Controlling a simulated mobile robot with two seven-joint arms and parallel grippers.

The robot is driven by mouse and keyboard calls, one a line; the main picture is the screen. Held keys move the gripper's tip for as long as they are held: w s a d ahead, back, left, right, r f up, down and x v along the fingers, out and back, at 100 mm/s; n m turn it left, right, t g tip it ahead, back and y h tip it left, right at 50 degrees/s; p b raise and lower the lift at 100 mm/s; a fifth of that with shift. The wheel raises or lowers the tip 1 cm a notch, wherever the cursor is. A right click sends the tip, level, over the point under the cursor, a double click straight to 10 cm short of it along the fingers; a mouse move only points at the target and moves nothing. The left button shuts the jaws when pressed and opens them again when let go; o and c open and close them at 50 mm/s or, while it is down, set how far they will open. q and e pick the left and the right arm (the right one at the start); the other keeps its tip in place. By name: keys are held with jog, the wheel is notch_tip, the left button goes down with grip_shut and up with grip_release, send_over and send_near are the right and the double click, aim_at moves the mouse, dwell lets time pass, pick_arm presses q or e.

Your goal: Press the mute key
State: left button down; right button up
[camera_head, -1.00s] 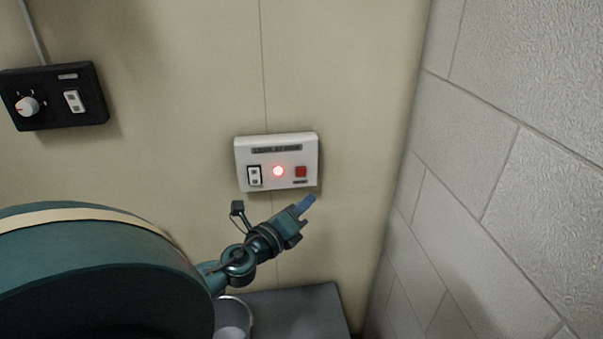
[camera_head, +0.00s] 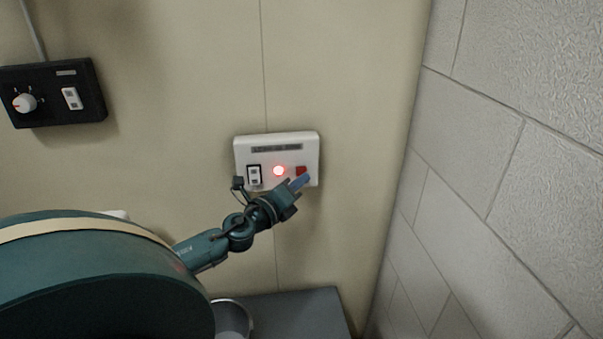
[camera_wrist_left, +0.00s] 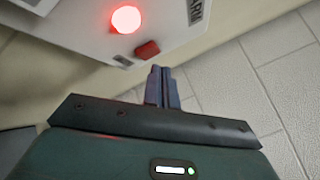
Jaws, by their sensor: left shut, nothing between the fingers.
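A white wall panel (camera_head: 240,148) carries a dark label strip, a white rocker switch (camera_head: 254,174), a lit red lamp (camera_head: 279,170) and a red square key (camera_head: 302,170). I cannot read which key is marked mute. My left gripper (camera_head: 301,182) is shut and empty, its blue fingertips just below the red key and overlapping its lower edge in the head view. In the left wrist view the fingertips (camera_wrist_left: 159,72) are close to the red key (camera_wrist_left: 147,50), with a small gap in the picture. The lit lamp (camera_wrist_left: 126,19) shows beside it. My right gripper is not in view.
A black control box (camera_head: 52,112) with a white knob and a rocker switch hangs on the wall at left. A grey surface (camera_head: 295,312) with a round metal container (camera_head: 232,318) lies below. A block wall (camera_head: 520,180) bounds the right side.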

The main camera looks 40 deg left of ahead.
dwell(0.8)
pick_arm(q)
jog(key=shift+w+a, duration=0.1)
jog(key=shift+a, duration=0.05)
dwell(0.9)
jog(key=shift+w+a, duration=0.15)
jog(key=shift+w+a+b, duration=0.3)
jog(key=shift+a, duration=0.1)
dwell(0.8)
jog(key=shift+s+d, duration=0.1)
jog(key=shift+d, duration=0.05)
jog(key=shift+s+d+p, duration=0.35)
jog(key=shift+s+d, duration=0.1)
jog(key=shift+d, duration=0.1)
